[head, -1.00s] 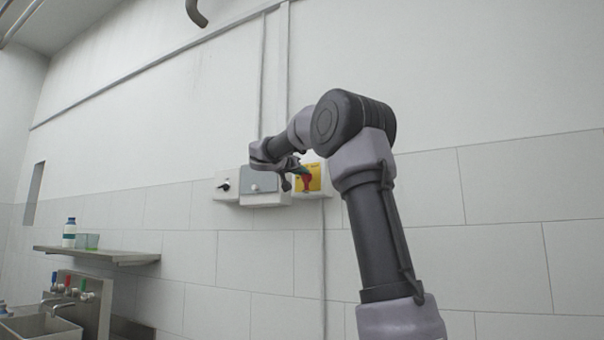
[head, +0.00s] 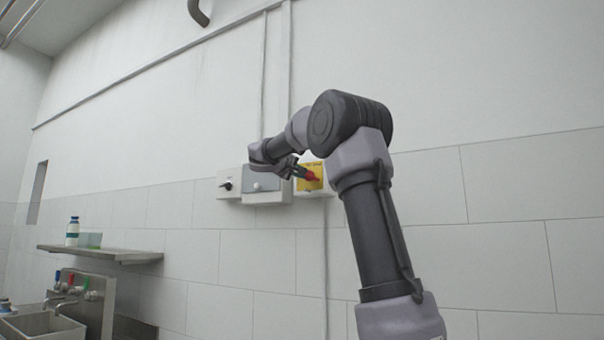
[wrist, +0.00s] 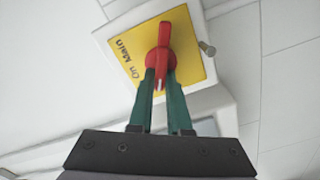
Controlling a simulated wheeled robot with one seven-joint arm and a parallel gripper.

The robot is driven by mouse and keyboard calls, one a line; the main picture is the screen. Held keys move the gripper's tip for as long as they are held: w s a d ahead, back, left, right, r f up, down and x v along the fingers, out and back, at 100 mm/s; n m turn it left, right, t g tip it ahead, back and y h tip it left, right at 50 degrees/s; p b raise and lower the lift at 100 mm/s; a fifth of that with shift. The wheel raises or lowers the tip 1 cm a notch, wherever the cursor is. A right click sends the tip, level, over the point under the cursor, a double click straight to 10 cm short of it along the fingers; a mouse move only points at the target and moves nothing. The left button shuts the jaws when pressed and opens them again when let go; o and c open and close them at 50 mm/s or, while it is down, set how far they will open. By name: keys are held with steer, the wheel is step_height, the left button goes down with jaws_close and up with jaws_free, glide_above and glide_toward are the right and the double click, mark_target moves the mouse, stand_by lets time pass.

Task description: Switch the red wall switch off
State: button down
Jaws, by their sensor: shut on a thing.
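The red wall switch (head: 313,176) is a rotary handle on a yellow plate (head: 311,165) fixed to a pale box on the wall. In the head view the handle lies tilted toward horizontal, partly hidden by my gripper (head: 300,172). In the wrist view the red handle (wrist: 164,36) runs down between the green fingers of my gripper (wrist: 160,76), which are shut on it. The printed words "On" and "Main" show on the yellow plate (wrist: 188,77), left of the handle.
A grey-lidded box (head: 262,182) and a smaller box with a black knob (head: 227,184) are on the wall left of the switch. A shelf (head: 100,253) with a bottle and a sink with coloured taps (head: 73,283) stand at lower left. The wall to the right is clear.

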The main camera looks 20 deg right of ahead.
steer(key=n, duration=0.5)
steer(key=shift+w+a+f+n, duration=0.1)
steer(key=shift+f+n, duration=0.2)
steer(key=shift+f, duration=0.05)
stand_by(0.3)
steer(key=c, duration=0.9)
jaws_free()
steer(key=shift+o, duration=0.2)
steer(key=shift+a, duration=0.1)
steer(key=v, duration=1)
steer(key=shift+s+a, duration=0.2)
steer(key=shift+s, duration=0.1)
